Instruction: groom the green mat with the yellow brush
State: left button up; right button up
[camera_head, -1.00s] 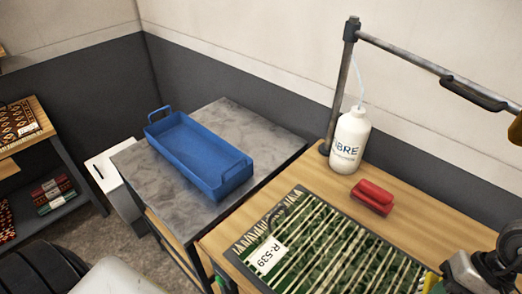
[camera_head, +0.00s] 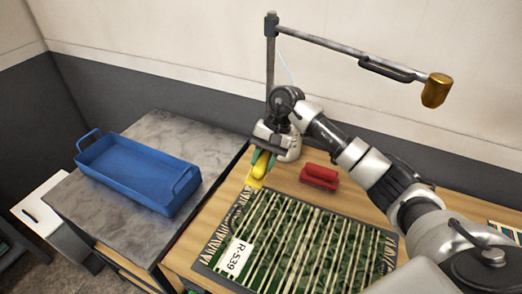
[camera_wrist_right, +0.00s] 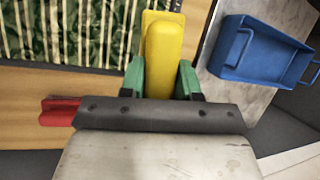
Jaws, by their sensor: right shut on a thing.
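The green mat (camera_head: 300,245) with cream stripes and a white R-539 label lies on the wooden table. It also shows at the upper left of the right wrist view (camera_wrist_right: 70,30). My right gripper (camera_head: 262,158) is shut on the yellow brush (camera_head: 259,166), at the mat's far left corner. In the right wrist view the brush (camera_wrist_right: 163,55) sits between the green fingertips of the gripper (camera_wrist_right: 160,80). Whether its bristles touch the mat cannot be told. My left gripper is not in view.
A red brush-like block (camera_head: 320,177) lies on the table behind the mat. A blue tray (camera_head: 140,172) stands on the grey table (camera_head: 170,125) to the left. A metal post and boom with a brass head (camera_head: 437,90) rise behind.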

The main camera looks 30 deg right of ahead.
jog(key=shift+w+d+m, duration=0.5)
jog(key=shift+w+d, duration=0.05)
jog(key=shift+w, duration=0.2)
jog(key=shift+w+d+f+m+t, duration=0.3)
jog(key=shift+w+d+t, duration=0.05)
jog(key=shift+d+t, duration=0.05)
jog(key=shift+f+b, duration=0.7)
jog(key=shift+f, duration=1.65)
